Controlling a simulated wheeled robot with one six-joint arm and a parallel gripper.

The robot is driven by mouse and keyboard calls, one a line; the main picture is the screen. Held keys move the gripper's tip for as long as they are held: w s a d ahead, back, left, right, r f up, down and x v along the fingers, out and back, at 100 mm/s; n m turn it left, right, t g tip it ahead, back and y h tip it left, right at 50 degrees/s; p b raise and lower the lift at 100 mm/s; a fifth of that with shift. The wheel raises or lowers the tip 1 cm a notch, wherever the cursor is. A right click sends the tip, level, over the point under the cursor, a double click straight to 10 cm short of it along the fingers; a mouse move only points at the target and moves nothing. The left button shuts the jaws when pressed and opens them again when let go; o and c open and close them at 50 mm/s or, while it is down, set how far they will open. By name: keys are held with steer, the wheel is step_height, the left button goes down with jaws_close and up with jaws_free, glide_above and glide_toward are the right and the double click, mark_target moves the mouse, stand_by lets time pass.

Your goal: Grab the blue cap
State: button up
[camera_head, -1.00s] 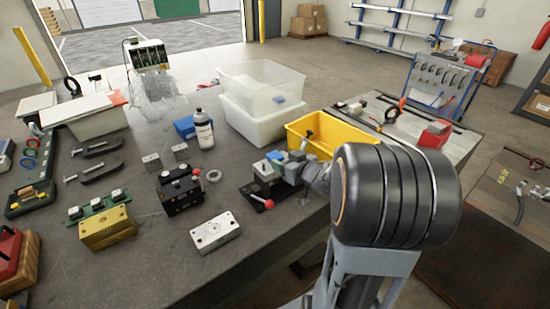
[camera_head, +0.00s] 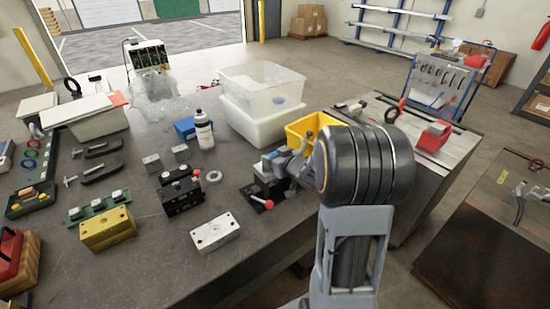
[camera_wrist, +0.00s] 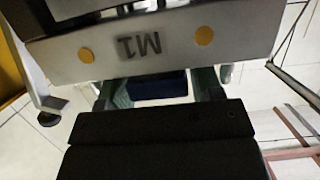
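In the wrist view a dark blue piece (camera_wrist: 158,86), which looks like the blue cap, lies between the two fingers of my gripper (camera_wrist: 163,84). The fingers stand well apart, one on each side of it. I cannot tell whether they touch it. A pale block marked M1 (camera_wrist: 145,47), with two orange dots, stands just beyond and partly covers the piece. In the head view my gripper (camera_head: 279,160) is at the small clamp fixture (camera_head: 258,190) near the table's right edge. My own arm hides part of that spot, and the cap is not clear there.
A yellow bin (camera_head: 303,130) stands behind my arm. Stacked clear and white bins (camera_head: 255,120) and a white bottle (camera_head: 204,132) are behind the fixture. A black mould block (camera_head: 182,197), a silver block (camera_head: 215,232) and a gold block (camera_head: 107,230) stand to the left.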

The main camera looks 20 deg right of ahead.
steer(key=c, duration=0.6)
